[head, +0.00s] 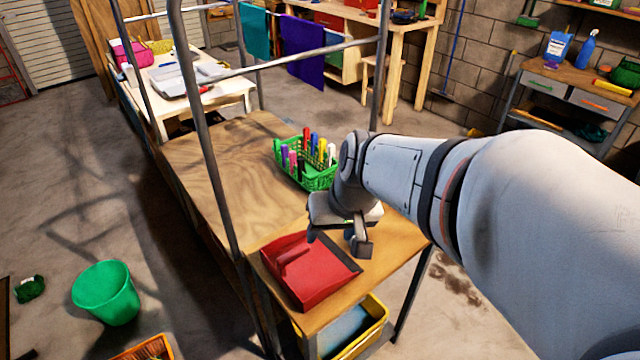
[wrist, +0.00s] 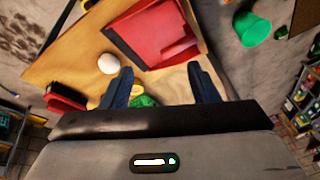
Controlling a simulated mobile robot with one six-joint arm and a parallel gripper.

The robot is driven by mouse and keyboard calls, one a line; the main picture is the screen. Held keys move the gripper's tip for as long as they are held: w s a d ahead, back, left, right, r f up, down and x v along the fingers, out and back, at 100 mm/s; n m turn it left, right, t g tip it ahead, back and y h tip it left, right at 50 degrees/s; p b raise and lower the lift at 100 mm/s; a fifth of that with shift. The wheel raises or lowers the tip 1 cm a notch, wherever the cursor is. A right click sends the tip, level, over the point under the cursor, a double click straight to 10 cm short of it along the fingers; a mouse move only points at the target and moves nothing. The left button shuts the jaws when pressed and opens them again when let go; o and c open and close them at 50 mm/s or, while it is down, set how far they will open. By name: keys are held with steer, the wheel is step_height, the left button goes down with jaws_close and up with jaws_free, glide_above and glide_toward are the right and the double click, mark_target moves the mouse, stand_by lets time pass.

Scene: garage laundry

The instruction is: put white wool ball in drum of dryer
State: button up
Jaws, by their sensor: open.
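The white wool ball (wrist: 108,63) lies on the wooden tabletop in the wrist view, just left of my left finger. In the head view it is hidden, probably behind my gripper (head: 338,240). My gripper (wrist: 163,80) is open and empty, its fingers pointing down over the table between the red dustpan and the green basket. The ball is outside the gap between the fingers. I cannot make out the dryer or its drum in either view.
The red dustpan (head: 308,270) lies at the table's near end; a green basket (head: 300,175) of markers stands behind my gripper. A metal frame post (head: 215,160) rises along the table's left side. A green bucket (head: 107,292) stands on the floor. A yellow bin (head: 370,330) sits below the table.

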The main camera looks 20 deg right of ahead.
steer(key=w+d+f+m+b, duration=0.1)
steer(key=w+d+f+b, duration=0.1)
steer(key=w+d+f, duration=0.1)
steer(key=w+d+f+m+t+b, duration=0.1)
steer(key=w+d+f, duration=0.3)
steer(key=f, duration=0.4)
steer(key=w+d+f+m+t+b, duration=0.1)
steer(key=w+d+f+m+b, duration=0.1)
steer(key=d+f, duration=0.4)
steer(key=shift+w+m+b, duration=0.3)
steer(key=shift+w+b, duration=0.45)
steer(key=shift+b, duration=0.05)
steer(key=x, duration=0.5)
steer(key=shift+w+d+r+b, duration=0.1)
steer(key=shift+w+d+b, duration=0.15)
steer(key=shift+d+b, duration=0.1)
steer(key=c, duration=0.8)
